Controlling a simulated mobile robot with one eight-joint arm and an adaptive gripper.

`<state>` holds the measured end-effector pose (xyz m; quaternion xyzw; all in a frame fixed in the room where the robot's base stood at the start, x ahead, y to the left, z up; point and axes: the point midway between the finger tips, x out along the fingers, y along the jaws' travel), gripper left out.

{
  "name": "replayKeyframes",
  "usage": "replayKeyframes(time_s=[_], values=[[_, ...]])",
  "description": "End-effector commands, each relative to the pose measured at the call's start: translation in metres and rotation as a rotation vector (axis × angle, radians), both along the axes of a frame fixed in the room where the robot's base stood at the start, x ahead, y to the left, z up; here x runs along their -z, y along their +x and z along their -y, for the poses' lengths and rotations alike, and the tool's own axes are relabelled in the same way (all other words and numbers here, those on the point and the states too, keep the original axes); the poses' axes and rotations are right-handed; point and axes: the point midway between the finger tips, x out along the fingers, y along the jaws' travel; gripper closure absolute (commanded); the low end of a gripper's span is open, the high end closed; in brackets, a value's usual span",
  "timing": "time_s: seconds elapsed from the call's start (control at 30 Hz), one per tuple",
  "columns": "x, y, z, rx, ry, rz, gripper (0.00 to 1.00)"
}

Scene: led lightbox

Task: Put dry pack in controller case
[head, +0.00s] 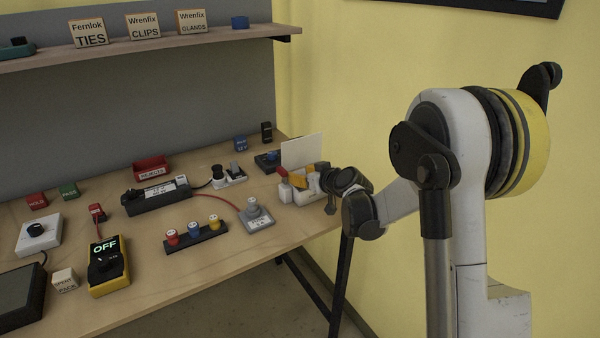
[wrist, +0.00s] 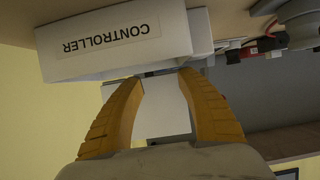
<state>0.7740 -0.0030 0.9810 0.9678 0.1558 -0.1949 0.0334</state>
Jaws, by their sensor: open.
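The controller case is a white box with a CONTROLLER label, seen upside down at the top of the wrist view (wrist: 120,45). In the head view it stands at the right end of the bench, with a white upright panel (head: 302,151) behind it, apparently its raised lid. My gripper (head: 303,176) is over the case, its yellow fingers spread. In the wrist view the open fingers (wrist: 160,82) reach towards the case edge, with a white panel (wrist: 161,108) showing between them. I cannot make out a dry pack; the case's inside is hidden. A white block marked SPENT PACK (head: 64,281) sits at the front left.
A grey pad with a knob (head: 257,216), a rail with coloured knobs (head: 196,236) and a white socket block (head: 229,176) lie left of the case. A red bin (head: 152,168) and a yellow OFF box (head: 108,265) are farther left. A shelf (head: 150,46) overhangs the back.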

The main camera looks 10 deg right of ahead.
Motion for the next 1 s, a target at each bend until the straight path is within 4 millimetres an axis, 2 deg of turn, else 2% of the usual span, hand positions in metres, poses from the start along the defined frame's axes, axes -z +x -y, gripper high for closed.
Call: replayKeyframes(time_s=[0.1, 0.3, 0.5, 0.67, 0.73, 0.87, 1.0], values=[[-0.016, -0.027, 0.01, 0.006, 0.003, 0.0, 0.56], [-0.033, -0.067, 0.023, 0.006, 0.004, 0.002, 0.56], [-0.042, -0.091, 0.031, 0.005, 0.004, 0.002, 0.56], [-0.053, -0.106, 0.024, 0.001, 0.006, -0.025, 0.56], [-0.063, -0.122, 0.015, -0.001, 0.008, -0.066, 0.56], [-0.084, -0.17, -0.008, 0.008, 0.006, -0.18, 0.56], [-0.097, -0.237, -0.023, 0.053, -0.008, -0.313, 0.56]])
